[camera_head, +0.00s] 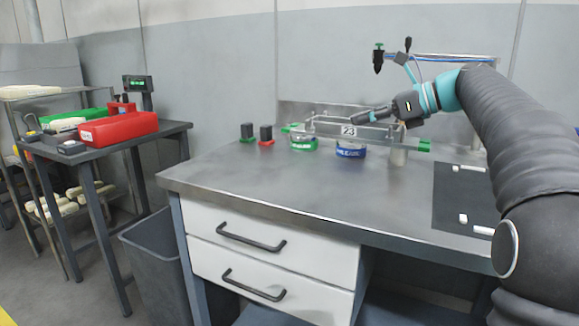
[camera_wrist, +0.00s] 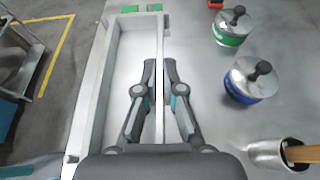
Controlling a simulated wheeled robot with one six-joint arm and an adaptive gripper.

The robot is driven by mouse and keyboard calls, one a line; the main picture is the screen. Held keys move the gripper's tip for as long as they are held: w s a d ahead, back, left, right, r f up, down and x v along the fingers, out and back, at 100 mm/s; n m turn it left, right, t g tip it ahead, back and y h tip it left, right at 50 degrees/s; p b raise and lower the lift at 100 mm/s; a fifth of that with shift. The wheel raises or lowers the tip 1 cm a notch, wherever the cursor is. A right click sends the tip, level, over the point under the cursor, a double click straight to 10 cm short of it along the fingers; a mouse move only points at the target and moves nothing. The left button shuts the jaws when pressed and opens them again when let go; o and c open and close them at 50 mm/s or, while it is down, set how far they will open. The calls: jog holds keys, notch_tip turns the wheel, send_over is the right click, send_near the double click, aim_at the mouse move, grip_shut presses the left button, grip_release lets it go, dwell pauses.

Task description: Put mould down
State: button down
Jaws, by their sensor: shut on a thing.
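The mould is a long, narrow metal frame with pale walls and green end pieces; it shows in the head view (camera_head: 375,134) with a "23" label on its side. In the wrist view, its outer wall (camera_wrist: 88,105) runs along the left. My gripper (camera_head: 362,119) is shut on one long wall of the mould. In the wrist view, its two fingers (camera_wrist: 160,68) lie on either side of that thin wall. The mould appears raised above the workbench (camera_head: 255,190), covering the tops of the cans behind it. Its underside is hidden.
A green-banded can (camera_head: 304,145), a blue-banded can (camera_head: 351,152) and a metal cup (camera_wrist: 270,154) stand close beside the mould. A dark mat (camera_head: 455,215) with small white pieces lies at right. The bench's front left is clear.

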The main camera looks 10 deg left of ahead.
jog(key=shift+w+a+f, duration=0.15)
jog(key=shift+a, duration=0.15)
jog(key=b, duration=0.2)
send_over(309, 176)
notch_tip(309, 176, down, 7)
jog(key=shift+r, duration=0.2)
jog(key=shift+f+b, duration=0.7)
jog(key=shift+f, duration=1.25)
jog(key=c, duration=1.3)
grip_release()
jog(key=shift+f, duration=0.15)
